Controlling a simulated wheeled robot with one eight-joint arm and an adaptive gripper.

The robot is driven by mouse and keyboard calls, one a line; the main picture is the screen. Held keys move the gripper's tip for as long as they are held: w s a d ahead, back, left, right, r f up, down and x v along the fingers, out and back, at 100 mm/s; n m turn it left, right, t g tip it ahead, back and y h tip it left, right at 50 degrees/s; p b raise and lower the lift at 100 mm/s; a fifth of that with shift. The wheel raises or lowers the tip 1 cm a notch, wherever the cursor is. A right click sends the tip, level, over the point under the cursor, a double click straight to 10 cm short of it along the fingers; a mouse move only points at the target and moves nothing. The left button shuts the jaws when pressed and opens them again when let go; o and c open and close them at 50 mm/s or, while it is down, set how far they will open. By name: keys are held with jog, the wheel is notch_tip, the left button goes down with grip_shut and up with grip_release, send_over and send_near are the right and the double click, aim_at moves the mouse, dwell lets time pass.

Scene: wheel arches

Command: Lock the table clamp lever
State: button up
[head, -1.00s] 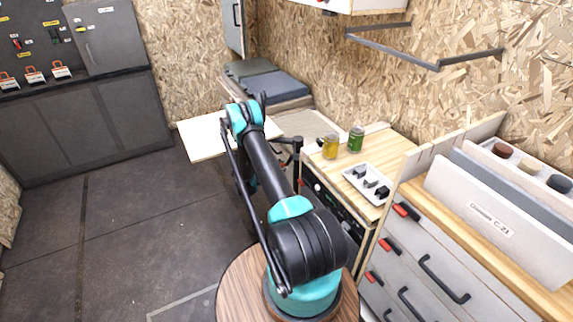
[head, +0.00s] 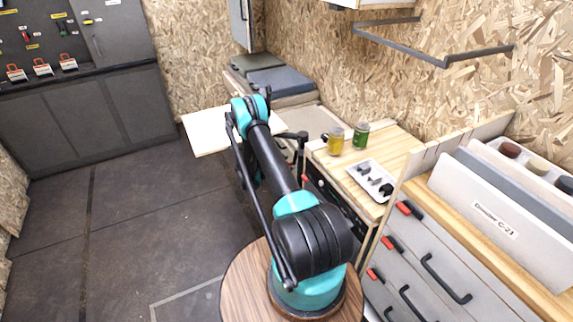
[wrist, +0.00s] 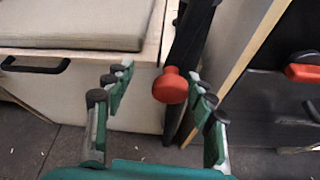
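The clamp lever shows in the wrist view as a round red knob (wrist: 170,86) with a black bar (wrist: 193,35) running up and right behind it. My gripper (wrist: 157,88) is open, with its green, dark-tipped fingers on both sides of the knob. The knob is nearer the right fingers, and I cannot tell whether they touch it. In the head view, the pale table board (head: 205,131) sticks out beside the bench. My arm hides part of it, and my gripper is hidden there.
A white cabinet with a grey cushion (wrist: 75,22) is at upper left in the wrist view. A dark front with a red-ended handle (wrist: 303,73) is at right. Yellow (head: 335,141) and green (head: 361,135) jars stand on the wooden counter. The floor at left is clear.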

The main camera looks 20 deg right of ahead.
jog(key=v, duration=0.7)
jog(key=shift+a, duration=0.25)
jog(key=shift+r, duration=0.1)
